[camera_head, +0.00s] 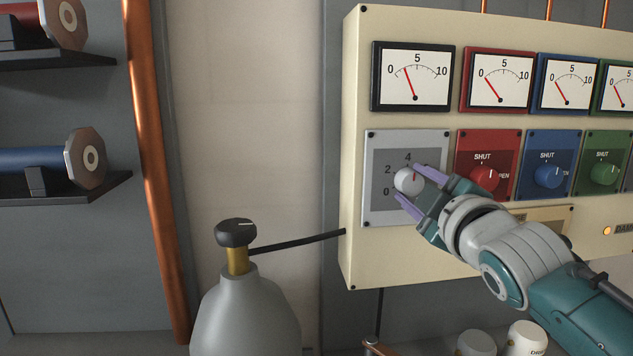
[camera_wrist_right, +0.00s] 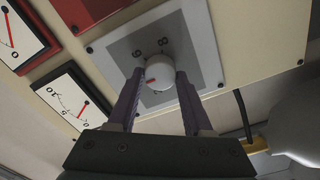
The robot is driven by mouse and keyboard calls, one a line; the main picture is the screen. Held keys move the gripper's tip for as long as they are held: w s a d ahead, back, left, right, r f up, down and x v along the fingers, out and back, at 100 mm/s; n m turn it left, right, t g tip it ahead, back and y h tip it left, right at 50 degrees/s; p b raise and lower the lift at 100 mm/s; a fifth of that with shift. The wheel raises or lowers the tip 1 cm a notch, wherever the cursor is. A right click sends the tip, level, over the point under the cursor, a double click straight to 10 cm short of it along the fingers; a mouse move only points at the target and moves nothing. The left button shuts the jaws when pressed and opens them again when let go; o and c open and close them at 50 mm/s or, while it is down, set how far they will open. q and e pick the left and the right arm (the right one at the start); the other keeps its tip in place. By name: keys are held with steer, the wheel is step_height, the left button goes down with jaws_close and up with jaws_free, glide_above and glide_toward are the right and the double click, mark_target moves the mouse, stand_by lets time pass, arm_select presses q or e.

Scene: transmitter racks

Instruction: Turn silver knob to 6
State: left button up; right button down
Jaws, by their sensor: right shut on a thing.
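The silver knob (camera_head: 408,181) sits on a light grey plate (camera_head: 376,212) at the left of the cream panel. My right gripper (camera_head: 410,184) is shut on the knob, with one purple finger on either side. In the right wrist view, the knob (camera_wrist_right: 160,73) sits between the fingers, and 6 and 8 show beside it. My left gripper is not in view.
A black-framed meter (camera_head: 413,76) above the knob has its needle between 0 and 5. Red (camera_head: 483,177), blue (camera_head: 548,176) and green (camera_head: 604,174) knobs are to the right. A grey bottle (camera_head: 246,315) stands at lower left, clear of my arm.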

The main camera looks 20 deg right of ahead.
steer(key=m+p, duration=0.1)
steer(key=m, duration=0.5)
steer(key=shift+r+m, duration=0.1)
steer(key=shift+m, duration=0.2)
steer(key=m, duration=0.5)
steer(key=shift+m+p, duration=0.3)
steer(key=shift+c, duration=1.6)
jaws_free()
steer(key=b+v, duration=0.1)
steer(key=v, duration=0.9)
